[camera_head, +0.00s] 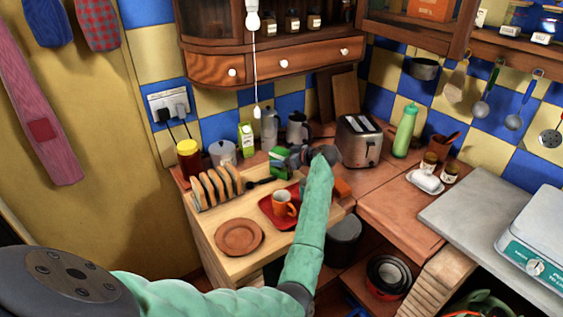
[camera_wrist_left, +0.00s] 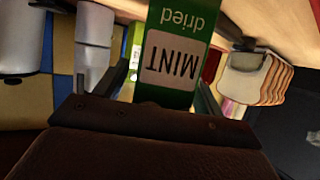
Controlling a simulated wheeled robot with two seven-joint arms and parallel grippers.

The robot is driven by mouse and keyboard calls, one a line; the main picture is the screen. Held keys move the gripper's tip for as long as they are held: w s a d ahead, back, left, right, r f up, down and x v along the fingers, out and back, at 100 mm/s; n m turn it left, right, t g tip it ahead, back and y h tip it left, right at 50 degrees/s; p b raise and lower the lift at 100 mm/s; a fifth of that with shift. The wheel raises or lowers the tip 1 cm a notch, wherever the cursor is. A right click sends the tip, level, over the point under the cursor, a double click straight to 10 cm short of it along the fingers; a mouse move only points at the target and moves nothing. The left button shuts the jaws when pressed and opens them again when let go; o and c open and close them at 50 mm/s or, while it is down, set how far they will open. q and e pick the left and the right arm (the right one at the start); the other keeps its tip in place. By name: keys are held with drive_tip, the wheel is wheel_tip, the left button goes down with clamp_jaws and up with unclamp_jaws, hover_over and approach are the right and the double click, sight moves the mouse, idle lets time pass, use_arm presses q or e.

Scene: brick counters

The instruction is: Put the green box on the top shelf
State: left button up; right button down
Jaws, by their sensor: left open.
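The green box (camera_head: 280,161) stands on the counter near the wall, beside the toast rack. In the left wrist view the green box (camera_wrist_left: 180,50) fills the upper middle, with a white label reading MINT and "dried", upside down in the picture. My left gripper (camera_head: 296,158) is at the box, its jaws open, with the box between or just ahead of the fingers; contact cannot be told. Wooden shelves show at the top: a cabinet shelf with jars (camera_head: 313,20) and a right-hand shelf (camera_head: 485,36). Which is the top shelf is unclear. My right gripper is not in view.
A toaster (camera_head: 360,141) stands right of the gripper. A lamp cord hangs before the cabinet drawers (camera_head: 284,64).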

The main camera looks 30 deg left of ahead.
use_arm(q)
drive_tip(key=shift+a+f, duration=0.15)
drive_tip(key=shift+a, duration=0.05)
drive_tip(key=c, duration=1.1)
drive_tip(key=shift+c, duration=0.2)
